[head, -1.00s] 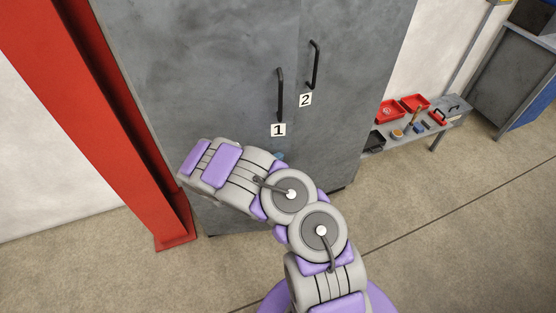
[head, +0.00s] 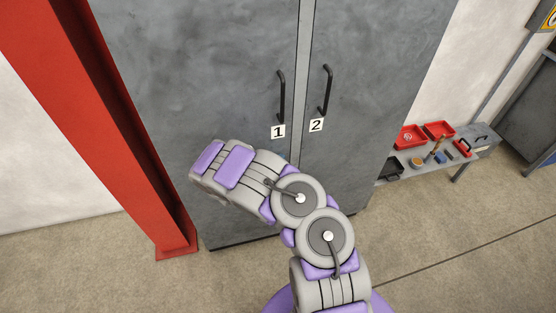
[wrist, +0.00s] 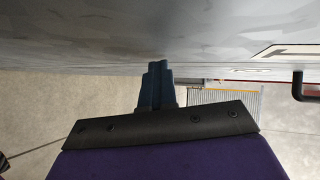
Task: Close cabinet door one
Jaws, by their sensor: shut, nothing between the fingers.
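Cabinet door one (head: 205,75) is the left grey door, with a black bar handle (head: 281,97) and a "1" label (head: 278,131). It looks nearly in line with door two (head: 365,80); I cannot tell whether it is fully flush. My gripper (wrist: 157,70) is shut and empty. In the wrist view its dark fingers reach up to the grey door surface (wrist: 90,30), touching or very near it. Door one's handle (wrist: 305,90) shows at the right there.
Door two has its own handle (head: 325,92) and "2" label (head: 317,125). A red steel column (head: 115,120) stands close on the left. A low bench (head: 465,150) with red trays (head: 410,137) and small items stands at the right. The right floor is clear.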

